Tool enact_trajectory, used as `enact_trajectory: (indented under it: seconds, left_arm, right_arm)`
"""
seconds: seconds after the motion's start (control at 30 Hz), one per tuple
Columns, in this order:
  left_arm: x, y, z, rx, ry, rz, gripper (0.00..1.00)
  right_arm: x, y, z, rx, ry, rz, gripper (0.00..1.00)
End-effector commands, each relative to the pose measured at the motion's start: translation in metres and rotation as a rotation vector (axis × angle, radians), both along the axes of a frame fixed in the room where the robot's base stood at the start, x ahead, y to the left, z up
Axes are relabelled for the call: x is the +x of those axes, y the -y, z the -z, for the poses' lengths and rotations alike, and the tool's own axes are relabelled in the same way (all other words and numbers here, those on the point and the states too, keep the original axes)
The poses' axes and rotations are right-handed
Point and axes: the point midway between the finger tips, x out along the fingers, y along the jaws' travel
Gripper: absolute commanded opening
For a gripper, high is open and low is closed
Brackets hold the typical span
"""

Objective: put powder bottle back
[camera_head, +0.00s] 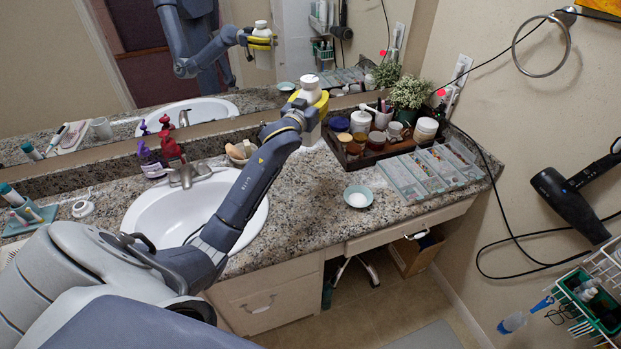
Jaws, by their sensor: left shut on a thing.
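My left gripper (310,101), with yellow fingers, is shut around a white powder bottle (311,83) above the counter, right of the sink. The bottle looks upright; its white top sticks out above the fingers and part of its pale body shows below them. The fingers hide its middle. From this angle I cannot tell how far its base is from the counter. A small teal dish (358,197) with white contents sits on the counter, right of and nearer than the bottle. My right gripper is not in view.
A dark brown tray (390,153) crowded with jars stands at the back right. Clear organizer boxes (432,170) lie in front of it. The sink (160,215) and two pump bottles (171,152) are left. The mirror (240,70) bounds the back. Counter around the teal dish is clear.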

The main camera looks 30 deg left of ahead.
Motion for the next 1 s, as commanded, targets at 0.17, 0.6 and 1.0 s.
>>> enact_trajectory:
  seconds: [0.17,0.6,1.0]
  left_arm:
    - [0.000,0.000,0.030,-0.001,-0.005,0.001,0.00]
    - [0.000,0.001,0.126,-0.002,-0.004,0.001,0.00]
    - [0.000,0.000,0.163,0.000,0.001,0.001,0.00]
  right_arm:
    - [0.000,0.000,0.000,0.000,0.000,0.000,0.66]
    - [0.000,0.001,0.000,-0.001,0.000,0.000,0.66]
    - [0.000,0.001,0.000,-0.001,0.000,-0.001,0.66]
